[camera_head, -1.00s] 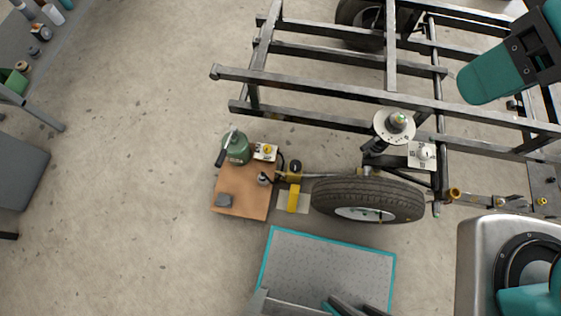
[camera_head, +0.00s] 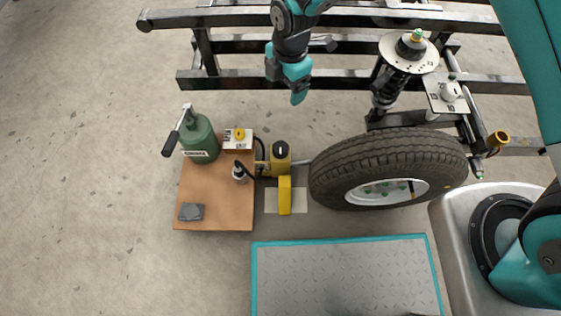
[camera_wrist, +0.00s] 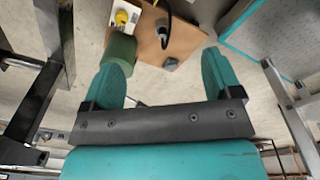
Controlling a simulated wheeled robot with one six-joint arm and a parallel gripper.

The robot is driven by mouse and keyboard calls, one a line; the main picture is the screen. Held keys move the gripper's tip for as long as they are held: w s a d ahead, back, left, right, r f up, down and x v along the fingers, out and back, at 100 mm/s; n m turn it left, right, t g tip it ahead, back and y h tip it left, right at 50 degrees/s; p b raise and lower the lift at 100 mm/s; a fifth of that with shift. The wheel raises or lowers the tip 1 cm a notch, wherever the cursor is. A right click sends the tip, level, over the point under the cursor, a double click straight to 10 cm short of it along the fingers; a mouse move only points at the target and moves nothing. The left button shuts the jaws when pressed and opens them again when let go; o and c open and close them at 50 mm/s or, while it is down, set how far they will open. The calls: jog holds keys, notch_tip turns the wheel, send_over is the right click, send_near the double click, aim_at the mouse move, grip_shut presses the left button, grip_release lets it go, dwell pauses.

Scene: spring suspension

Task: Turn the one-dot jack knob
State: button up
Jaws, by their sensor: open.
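A black knob (camera_head: 280,149) with a small light mark sits on top of the yellow jack (camera_head: 284,193) beside the tire. A yellow knob (camera_head: 239,133) sits on a white panel (camera_head: 246,144) at the back of the wooden board; this knob also shows in the wrist view (camera_wrist: 122,17). The dots are too small to read, so I cannot tell which knob has one dot. My gripper (camera_head: 297,88) hangs over the frame rails, behind and apart from both knobs. In the wrist view my gripper (camera_wrist: 165,78) is open with nothing between its teal fingers.
A tire (camera_head: 390,150) stands right of the yellow jack. Another panel knob (camera_head: 450,91) is by the spring. Floor to the left is clear.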

aim_at(281, 147)
jog(key=f+n+b, duration=0.1)
jog(key=f+b, duration=0.2)
jog(key=f, duration=0.7)
jog(key=f+n+b, duration=0.1)
jog(key=f+b, duration=0.3)
jog(key=f, duration=0.7)
jog(key=a+f+n+b, duration=0.1)
jog(key=f+b, duration=0.3)
jog(key=f, duration=0.6)
jog(key=shift+w+f+n+h, duration=0.1)
jog(key=shift+f+n+h, duration=0.2)
jog(key=shift+h, duration=0.1)
jog(key=shift+c, duration=0.2)
jog(key=c, duration=0.9)
